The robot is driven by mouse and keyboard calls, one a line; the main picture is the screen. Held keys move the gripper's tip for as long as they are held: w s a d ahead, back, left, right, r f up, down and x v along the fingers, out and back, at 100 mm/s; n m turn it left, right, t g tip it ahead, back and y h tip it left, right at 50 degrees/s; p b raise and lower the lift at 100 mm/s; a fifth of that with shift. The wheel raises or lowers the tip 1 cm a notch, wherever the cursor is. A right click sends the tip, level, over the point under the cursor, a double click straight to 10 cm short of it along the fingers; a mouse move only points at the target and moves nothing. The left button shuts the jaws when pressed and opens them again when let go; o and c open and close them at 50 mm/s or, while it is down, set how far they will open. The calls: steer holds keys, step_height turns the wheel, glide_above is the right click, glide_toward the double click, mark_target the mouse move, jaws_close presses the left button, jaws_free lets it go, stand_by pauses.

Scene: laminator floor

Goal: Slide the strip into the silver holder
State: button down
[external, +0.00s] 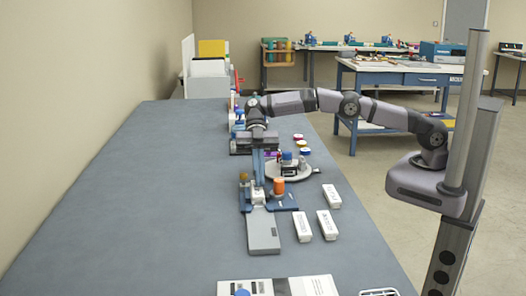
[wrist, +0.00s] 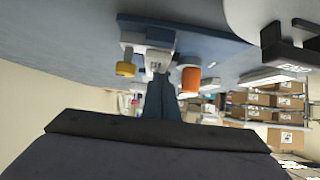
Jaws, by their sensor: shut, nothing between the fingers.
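A flat silver-grey piece (external: 263,232) lies on the table, lengthwise towards the camera; I cannot tell whether it is the silver holder or the strip. Its far end meets a white block (external: 257,196) on a blue fixture (external: 284,202) with an orange knob (external: 279,186). My gripper (external: 258,184) points down just behind the white block, shut and empty. In the wrist view the blue fingers (wrist: 160,78) reach towards the white block (wrist: 158,60), between a yellow knob (wrist: 126,69) and the orange knob (wrist: 190,80). I cannot tell whether they touch it. No separate strip is clearly visible.
Several white boxes (external: 327,224) lie right of the fixture. A round grey turntable (external: 300,174) with a dark device stands behind them. Printed sheets (external: 308,287) lie at the near edge. The table's left side (external: 130,200) is clear.

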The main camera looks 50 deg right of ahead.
steer(key=shift+w+d+f, duration=0.1)
steer(key=shift+d+f, duration=0.15)
steer(key=shift+f, duration=0.3)
steer(key=shift+w+a+r+p, duration=0.1)
steer(key=shift+r+p, duration=0.3)
steer(key=shift+r, duration=1)
step_height(320, 180, up, 9)
steer(key=p, duration=0.4)
steer(key=shift+f, duration=0.2)
steer(key=shift+w, duration=0.1)
